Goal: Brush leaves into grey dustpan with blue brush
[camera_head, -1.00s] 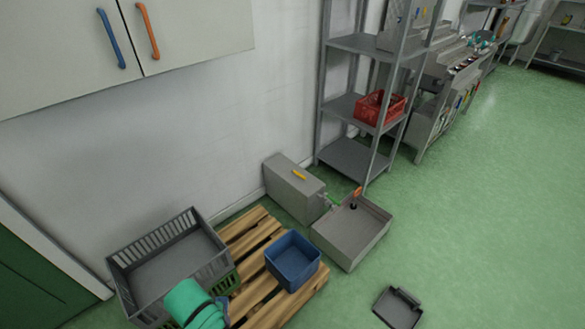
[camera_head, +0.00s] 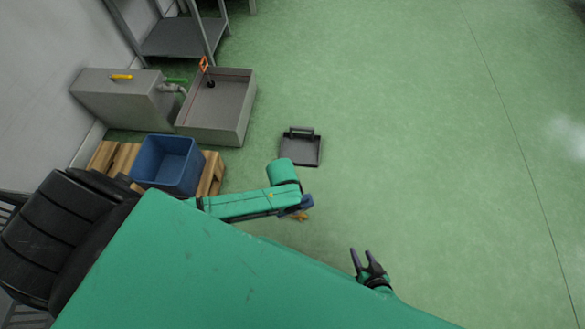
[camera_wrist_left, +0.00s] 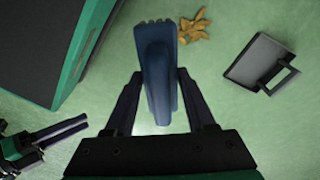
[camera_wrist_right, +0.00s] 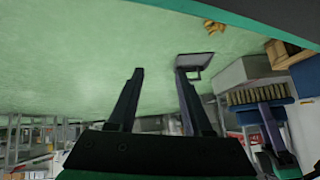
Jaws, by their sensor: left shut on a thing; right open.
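The blue brush (camera_head: 297,207) is in my left gripper. In the left wrist view its handle (camera_wrist_left: 157,80) stands between the fingers of my left gripper (camera_wrist_left: 160,92), which is shut on it. Its pale bristles show in the right wrist view (camera_wrist_right: 258,95). The brown leaves (camera_wrist_left: 193,27) lie in a small pile on the floor just beyond the brush head; in the head view the arm and brush partly hide the leaves (camera_head: 301,216). The grey dustpan (camera_head: 301,152) lies on the floor beyond them, apart from the leaves. My right gripper (camera_head: 362,254) is open and empty, to the right.
A blue bin (camera_head: 168,163) stands on a wooden pallet (camera_head: 213,173) at the left. A grey open basin (camera_head: 216,112) and a grey box (camera_head: 122,97) stand behind it, near a metal shelf (camera_head: 180,40). The green floor at the right is clear.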

